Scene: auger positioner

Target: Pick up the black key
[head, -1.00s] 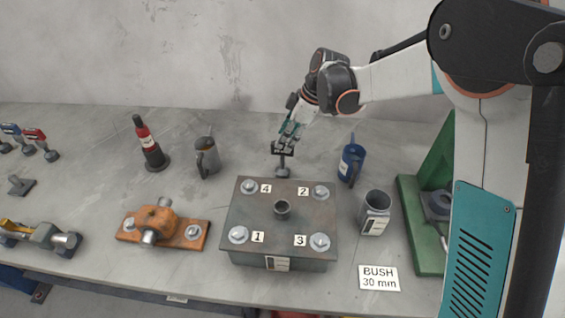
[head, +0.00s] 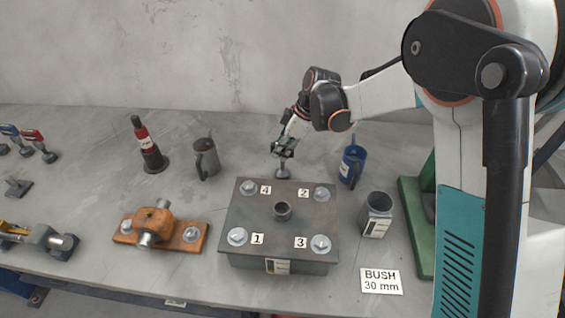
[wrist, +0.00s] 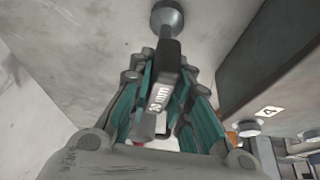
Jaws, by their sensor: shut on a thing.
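The black key (head: 283,173) stands upright behind the steel block, with its round grey foot at the bench top. I cannot tell whether the foot touches the bench. My gripper (head: 283,150) is shut on the key's dark upper part, which it mostly hides in the head view. In the wrist view the key's black bar with a white "18 mm" label (wrist: 162,92) lies between the teal fingers of my gripper (wrist: 163,85), and the grey foot sticks out beyond them.
The steel block (head: 280,215) with numbered bolts is just in front of the key. An orange clamp (head: 160,229) lies front left.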

